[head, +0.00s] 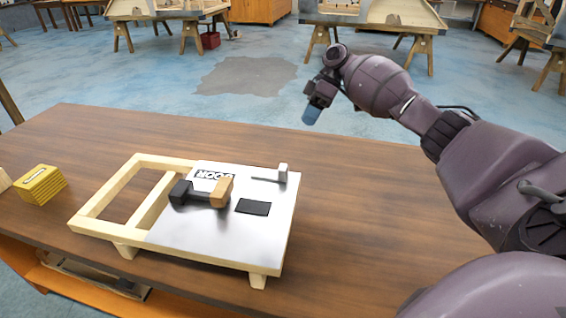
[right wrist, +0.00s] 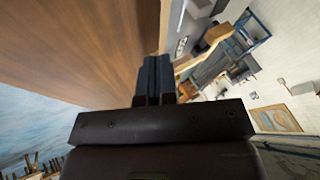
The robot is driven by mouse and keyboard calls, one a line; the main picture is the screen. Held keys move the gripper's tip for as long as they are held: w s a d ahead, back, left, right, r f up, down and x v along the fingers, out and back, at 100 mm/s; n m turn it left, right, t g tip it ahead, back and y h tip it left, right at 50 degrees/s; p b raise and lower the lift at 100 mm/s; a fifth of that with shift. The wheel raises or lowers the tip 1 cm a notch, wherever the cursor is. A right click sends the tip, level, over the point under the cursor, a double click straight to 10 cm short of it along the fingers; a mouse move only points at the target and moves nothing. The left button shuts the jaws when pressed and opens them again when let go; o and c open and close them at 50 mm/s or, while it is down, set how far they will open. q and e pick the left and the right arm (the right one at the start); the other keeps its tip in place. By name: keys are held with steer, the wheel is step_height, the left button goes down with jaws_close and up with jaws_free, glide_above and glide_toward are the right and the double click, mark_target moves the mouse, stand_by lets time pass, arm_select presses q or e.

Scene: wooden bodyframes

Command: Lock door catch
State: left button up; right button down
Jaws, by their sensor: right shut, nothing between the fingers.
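A pale wooden frame (head: 95,205) with a light metal-looking panel (head: 225,240) lies on the workbench, raised on short feet. The panel carries a partly covered dark label (head: 213,175). Across the panel lies a dark bar with a black block (head: 181,192) at its left end and a tan wooden block (head: 221,191) at its right end. My right gripper (head: 312,112) is shut and empty, beyond the bench's far edge and well apart from the panel. Its fingers (right wrist: 154,80) also show in the right wrist view. My left gripper is out of view.
A flat black rectangle (head: 252,207) lies on the panel. A yellow box (head: 39,185) stands at the left of the brown workbench (head: 350,235). The bench right of the frame is clear. Other wooden workstations stand farther back on the blue floor.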

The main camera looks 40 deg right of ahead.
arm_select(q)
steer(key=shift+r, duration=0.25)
arm_select(e)
steer(key=shift+s+r, duration=0.1)
steer(key=shift+r, duration=0.05)
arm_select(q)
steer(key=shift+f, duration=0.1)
